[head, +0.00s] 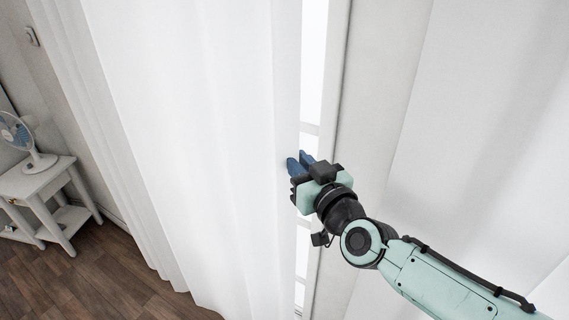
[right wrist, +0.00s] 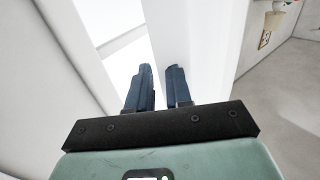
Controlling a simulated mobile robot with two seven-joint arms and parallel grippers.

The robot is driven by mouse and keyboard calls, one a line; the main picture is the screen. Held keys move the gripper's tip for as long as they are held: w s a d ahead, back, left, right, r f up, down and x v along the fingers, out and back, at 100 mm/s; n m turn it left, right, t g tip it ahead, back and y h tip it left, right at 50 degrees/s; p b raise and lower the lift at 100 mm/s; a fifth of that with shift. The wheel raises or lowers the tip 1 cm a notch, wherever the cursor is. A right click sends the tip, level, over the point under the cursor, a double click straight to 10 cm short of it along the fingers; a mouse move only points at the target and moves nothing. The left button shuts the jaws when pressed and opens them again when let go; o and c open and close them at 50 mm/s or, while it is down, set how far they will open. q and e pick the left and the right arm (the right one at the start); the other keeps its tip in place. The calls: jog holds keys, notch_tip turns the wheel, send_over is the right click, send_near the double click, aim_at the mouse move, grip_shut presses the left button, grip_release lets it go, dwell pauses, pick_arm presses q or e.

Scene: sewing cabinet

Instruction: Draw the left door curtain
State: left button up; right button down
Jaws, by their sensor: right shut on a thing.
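The white left door curtain (head: 190,120) hangs in long soft folds across the left and middle of the head view. Its right edge hangs beside a narrow bright strip of glazed door (head: 312,70). My right gripper (head: 300,163) is at that edge, about mid-height in the picture, with its blue fingers shut on the curtain. In the right wrist view the two blue fingers (right wrist: 160,88) stand a little apart, with the white curtain (right wrist: 195,45) rising at them. The cloth between the fingertips is mostly hidden. My left gripper is not in view.
A white upright frame (head: 370,110) stands right of the glass, with pale, softly shaded surfaces beyond it. At the left, a white side table (head: 45,185) carries a fan (head: 35,160). The dark wooden floor (head: 95,280) is clear near the curtain's lower left.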

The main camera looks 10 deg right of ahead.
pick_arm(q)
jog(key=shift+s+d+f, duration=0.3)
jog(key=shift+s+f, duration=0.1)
pick_arm(e)
jog(key=shift+s+d, duration=0.75)
jog(key=shift+d, duration=0.15)
jog(key=c, duration=1.2)
grip_release()
jog(key=shift+c, duration=0.2)
